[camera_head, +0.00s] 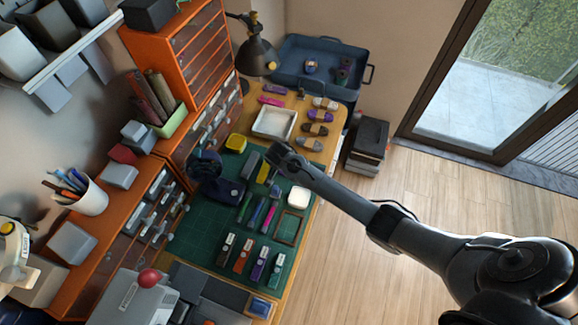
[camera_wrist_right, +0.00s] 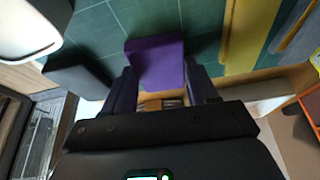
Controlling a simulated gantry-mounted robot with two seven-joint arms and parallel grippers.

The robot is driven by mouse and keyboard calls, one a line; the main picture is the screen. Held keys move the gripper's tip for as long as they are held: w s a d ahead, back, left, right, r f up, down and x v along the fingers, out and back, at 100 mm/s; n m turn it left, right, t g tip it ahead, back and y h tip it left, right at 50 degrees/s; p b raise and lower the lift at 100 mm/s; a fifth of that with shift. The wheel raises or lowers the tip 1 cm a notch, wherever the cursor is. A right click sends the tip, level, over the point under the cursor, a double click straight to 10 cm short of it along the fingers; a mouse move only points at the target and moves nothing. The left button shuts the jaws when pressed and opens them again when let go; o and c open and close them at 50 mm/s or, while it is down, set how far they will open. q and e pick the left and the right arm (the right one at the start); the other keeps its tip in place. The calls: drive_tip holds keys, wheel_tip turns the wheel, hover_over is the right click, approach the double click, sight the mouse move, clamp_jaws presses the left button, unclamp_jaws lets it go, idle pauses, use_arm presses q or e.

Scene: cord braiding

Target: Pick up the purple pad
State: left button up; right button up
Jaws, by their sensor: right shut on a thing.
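In the right wrist view a purple pad (camera_wrist_right: 157,62), a flat block, sits between the two dark fingers of my right gripper (camera_wrist_right: 160,88). The fingers are shut on its sides. The green gridded mat shows beyond it; I cannot tell whether the pad still touches the mat. In the head view my right gripper (camera_head: 283,156) reaches in from the right over the mat's far end, and it hides the pad there. My left gripper is not in view.
The green mat (camera_head: 205,238) holds several cords, labelled blocks and a white rounded block (camera_head: 298,197). A yellow strip (camera_wrist_right: 248,35) lies close beside the pad. A white tray (camera_head: 275,123) stands behind. Orange drawers (camera_head: 190,50) line the left; the floor at right is open.

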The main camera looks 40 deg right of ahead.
wheel_tip(320, 180, up, 5)
drive_tip(key=shift+f+p, duration=0.2)
drive_tip(key=shift+p, duration=0.4)
drive_tip(key=s+d+r+p, duration=0.2)
drive_tip(key=s+d+r, duration=0.35)
drive_tip(key=d, duration=0.35)
drive_tip(key=w+a+r+n+t+y, duration=0.1)
drive_tip(key=w+a+r+n+y, duration=0.1)
drive_tip(key=a+r+n, duration=0.7)
drive_tip(key=w+a+r+n+t+y, duration=0.2)
drive_tip(key=a+r+n, duration=0.15)
drive_tip(key=a, duration=1.05)
drive_tip(key=w+p+v, duration=0.1)
drive_tip(key=p+v, duration=2.3)
drive_tip(key=p, duration=0.2)
drive_tip(key=shift+d+r, duration=0.3)
drive_tip(key=shift+r, duration=0.35)
drive_tip(key=shift+w, duration=0.1)
